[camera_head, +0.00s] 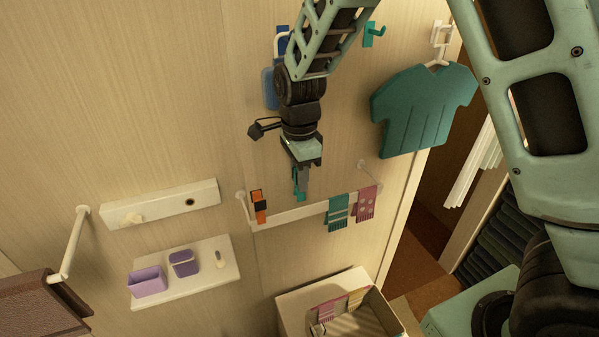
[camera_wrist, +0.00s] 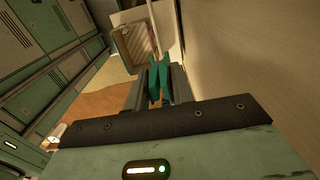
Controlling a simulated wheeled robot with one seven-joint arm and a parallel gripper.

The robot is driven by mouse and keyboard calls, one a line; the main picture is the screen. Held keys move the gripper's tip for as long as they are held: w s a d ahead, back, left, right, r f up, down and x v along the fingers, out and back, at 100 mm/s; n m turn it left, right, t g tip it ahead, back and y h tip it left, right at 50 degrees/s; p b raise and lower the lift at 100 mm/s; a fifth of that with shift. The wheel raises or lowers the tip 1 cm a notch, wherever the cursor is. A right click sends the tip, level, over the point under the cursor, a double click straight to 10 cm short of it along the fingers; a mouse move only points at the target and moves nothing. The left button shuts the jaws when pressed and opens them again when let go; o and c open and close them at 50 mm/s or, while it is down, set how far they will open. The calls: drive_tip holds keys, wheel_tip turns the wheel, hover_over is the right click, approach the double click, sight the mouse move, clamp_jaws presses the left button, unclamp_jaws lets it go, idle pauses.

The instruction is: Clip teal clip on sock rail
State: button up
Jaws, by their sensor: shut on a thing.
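My gripper (camera_head: 301,183) is shut on the teal clip (camera_head: 296,178) and holds it just above the sock rail (camera_head: 290,214). In the wrist view the teal clip (camera_wrist: 158,78) sits between my two fingers. The rail is a pale bar on the wall between two end brackets. An orange and dark clip (camera_head: 258,205) is on its left end. A teal striped sock (camera_head: 338,212) and a pink spotted sock (camera_head: 366,203) hang on its right part. Whether the clip touches the rail cannot be told.
A box (camera_head: 360,318) with socks stands below the rail. A teal shirt (camera_head: 423,108) hangs at the upper right, near a teal hook (camera_head: 374,34). The rail is bare between the orange clip and the teal sock.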

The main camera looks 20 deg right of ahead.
drive_tip(key=shift+f+b, duration=1.15)
drive_tip(key=shift+f, duration=1.05)
drive_tip(key=o, duration=0.9)
drive_tip(key=shift+o, duration=0.2)
drive_tip(key=shift+r, duration=0.1)
wheel_tip(320, 180, up, 17)
drive_tip(key=b, duration=0.4)
drive_tip(key=s+a+f+n+b, duration=0.3)
drive_tip(key=s+f+n+b, duration=0.2)
drive_tip(key=s+f+n, duration=0.6)
drive_tip(key=s+a+f+n+b, duration=0.3)
drive_tip(key=s+f+n+b, duration=0.2)
drive_tip(key=s+f+n, duration=0.6)
drive_tip(key=s+n, duration=0.3)
drive_tip(key=s, duration=0.2)
drive_tip(key=shift+a+f+n+y, duration=0.15)
drive_tip(key=shift+f+n+y, duration=0.15)
drive_tip(key=shift+f+n, duration=0.1)
